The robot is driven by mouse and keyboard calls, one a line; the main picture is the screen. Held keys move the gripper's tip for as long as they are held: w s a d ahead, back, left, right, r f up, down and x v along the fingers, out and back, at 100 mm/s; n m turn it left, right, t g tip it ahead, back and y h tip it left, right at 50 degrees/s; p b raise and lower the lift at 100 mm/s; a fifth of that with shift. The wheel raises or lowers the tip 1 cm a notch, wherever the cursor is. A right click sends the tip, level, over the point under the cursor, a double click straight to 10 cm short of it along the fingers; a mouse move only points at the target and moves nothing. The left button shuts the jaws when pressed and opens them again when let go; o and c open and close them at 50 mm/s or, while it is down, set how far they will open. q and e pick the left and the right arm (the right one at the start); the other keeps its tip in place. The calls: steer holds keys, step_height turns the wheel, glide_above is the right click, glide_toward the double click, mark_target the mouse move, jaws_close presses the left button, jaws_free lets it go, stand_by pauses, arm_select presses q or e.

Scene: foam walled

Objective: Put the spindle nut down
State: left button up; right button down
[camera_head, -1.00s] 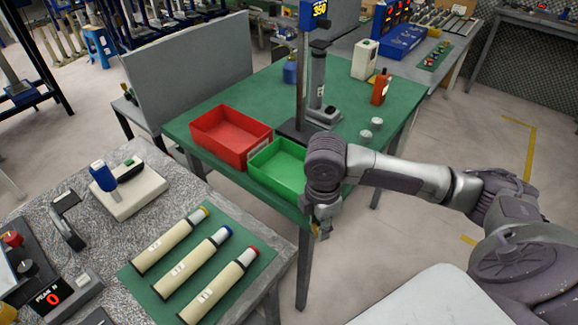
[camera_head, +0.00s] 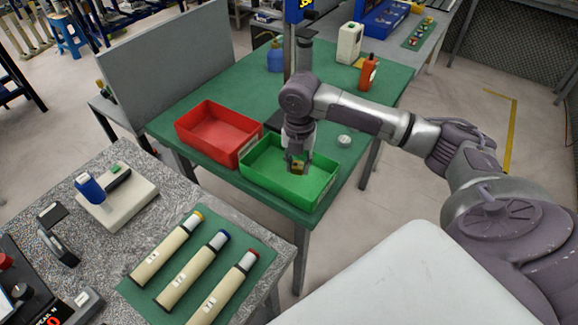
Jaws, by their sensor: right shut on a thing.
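The spindle nut (camera_head: 298,167) is a small brass-coloured piece, mostly hidden between the fingers of my right gripper (camera_head: 297,165). That gripper is shut on it and points down over the green bin (camera_head: 262,181). The nut appears within the outline of the bin's opening; its exact height above the bin floor is hard to tell. The visible part of the bin floor looks empty. My left gripper is not in view.
A red bin (camera_head: 214,133) stands left of the green one on the green-topped table (camera_head: 190,98). A small pale round part (camera_head: 344,140), an orange bottle (camera_head: 368,72) and a blue bottle (camera_head: 275,56) stand behind. Three cream tubes lie on a mat (camera_head: 253,287) at front left.

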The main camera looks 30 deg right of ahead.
glide_above(289, 176)
step_height(289, 176, down, 3)
steer(key=shift+r, duration=0.2)
step_height(289, 176, down, 3)
steer(key=shift+r+p, duration=0.1)
steer(key=shift+p, duration=0.6)
steer(key=shift+f, duration=0.65)
steer(key=c, duration=0.8)
jaws_free()
steer(key=shift+f, duration=0.15)
steer(key=shift+c, duration=0.2)
step_height(289, 176, up, 12)
steer(key=b, duration=0.1)
steer(key=shift+r, duration=0.2)
